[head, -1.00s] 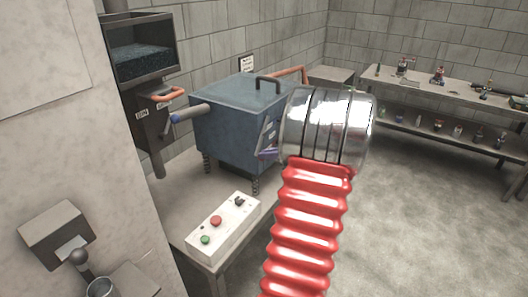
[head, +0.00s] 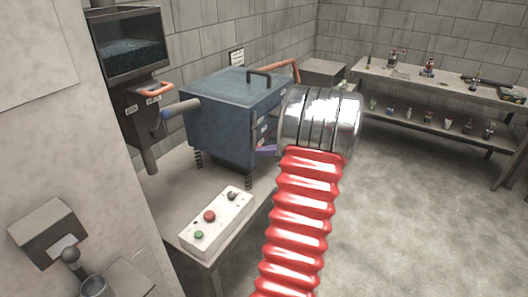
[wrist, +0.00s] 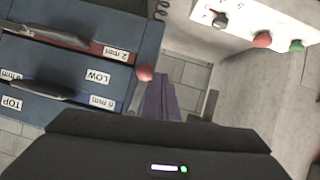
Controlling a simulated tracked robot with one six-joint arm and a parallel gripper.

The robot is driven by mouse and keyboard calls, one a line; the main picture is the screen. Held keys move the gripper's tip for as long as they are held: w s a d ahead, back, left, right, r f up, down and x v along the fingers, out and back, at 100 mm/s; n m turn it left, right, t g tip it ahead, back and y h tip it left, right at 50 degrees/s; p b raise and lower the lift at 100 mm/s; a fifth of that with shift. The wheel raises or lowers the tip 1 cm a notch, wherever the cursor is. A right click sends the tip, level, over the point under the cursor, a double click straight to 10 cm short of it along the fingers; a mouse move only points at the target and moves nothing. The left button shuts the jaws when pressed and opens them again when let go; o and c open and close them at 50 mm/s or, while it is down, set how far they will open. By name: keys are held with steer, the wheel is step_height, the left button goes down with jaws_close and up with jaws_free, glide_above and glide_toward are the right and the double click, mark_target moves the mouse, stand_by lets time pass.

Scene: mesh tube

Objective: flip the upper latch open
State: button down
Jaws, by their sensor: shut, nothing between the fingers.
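The blue box (head: 225,115) stands on springs on the table. In the wrist view its front (wrist: 72,63) shows close and upside down, with labels reading 2 mm, LOW, 6 mm and TOP. A red ball knob (wrist: 145,73) sits at the box's edge; I cannot tell whether it belongs to the upper latch. My gripper's purple fingers (wrist: 161,85) are shut and empty, just beside the knob; contact is unclear. In the head view my gripper (head: 266,151) is beside the box's right face, and my arm hides part of that face.
A white control box (head: 217,222) with red and green buttons lies on the table in front of the blue box. A hopper with an orange handle (head: 152,89) stands behind left. A bench (head: 440,85) with small items is at the back right. The floor at right is clear.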

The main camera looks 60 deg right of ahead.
stand_by(0.4)
steer(key=s+a+r, duration=0.4)
steer(key=s+a, duration=0.3)
steer(key=s, duration=0.2)
steer(key=shift+s+a+r, duration=0.2)
steer(key=shift+s+r, duration=0.05)
steer(key=shift+s, duration=0.15)
stand_by(0.6)
